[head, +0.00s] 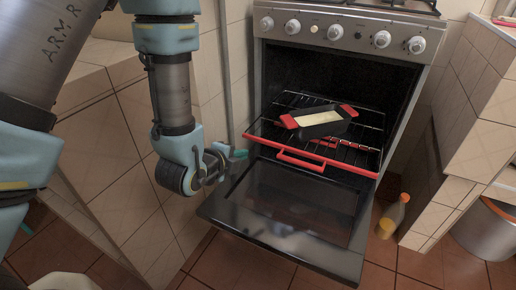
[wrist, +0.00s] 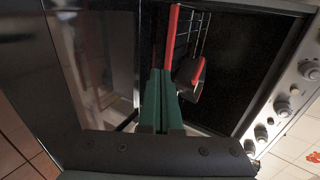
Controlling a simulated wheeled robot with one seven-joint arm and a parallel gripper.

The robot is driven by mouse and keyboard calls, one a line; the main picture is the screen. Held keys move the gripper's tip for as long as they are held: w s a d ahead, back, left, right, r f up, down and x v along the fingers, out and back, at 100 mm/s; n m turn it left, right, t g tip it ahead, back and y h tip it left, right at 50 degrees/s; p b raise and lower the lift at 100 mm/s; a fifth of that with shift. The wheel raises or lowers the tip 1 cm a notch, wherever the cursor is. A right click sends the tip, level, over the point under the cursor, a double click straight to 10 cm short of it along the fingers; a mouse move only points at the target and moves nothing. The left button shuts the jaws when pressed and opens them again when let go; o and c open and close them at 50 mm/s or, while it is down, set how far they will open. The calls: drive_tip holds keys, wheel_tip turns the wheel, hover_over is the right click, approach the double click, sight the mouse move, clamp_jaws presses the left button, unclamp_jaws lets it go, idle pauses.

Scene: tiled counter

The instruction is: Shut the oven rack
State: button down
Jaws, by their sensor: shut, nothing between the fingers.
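The oven rack (head: 365,148) is a dark wire shelf with a red front bar and red handle. It sticks out of the oven above the lowered door (head: 285,225). A dark dish (head: 322,126) with red ends and pale contents sits on it. My gripper (head: 240,155) is shut and empty, just left of the rack's front left corner; contact is unclear. In the wrist view its green fingers (wrist: 160,78) point toward the rack's red bar (wrist: 172,38). The fingers hide part of the rack there.
The oven's knob panel (head: 345,33) is above the opening. Tiled cabinets stand on both sides, the left one (head: 125,150) close to my arm. A bottle (head: 393,215) stands on the floor right of the door. A metal bin (head: 485,228) is at far right.

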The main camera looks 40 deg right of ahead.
approach(265, 142)
wheel_tip(265, 142, down, 4)
drive_tip(key=d, duration=0.2)
drive_tip(key=w+d, duration=0.1)
drive_tip(key=d, duration=0.1)
drive_tip(key=shift+w+d+r, duration=0.2)
drive_tip(key=shift+w+r, duration=0.05)
drive_tip(key=shift+w, duration=0.05)
drive_tip(key=shift+w+d, duration=0.15)
drive_tip(key=shift+d, duration=0.2)
drive_tip(key=shift+d, duration=0.1)
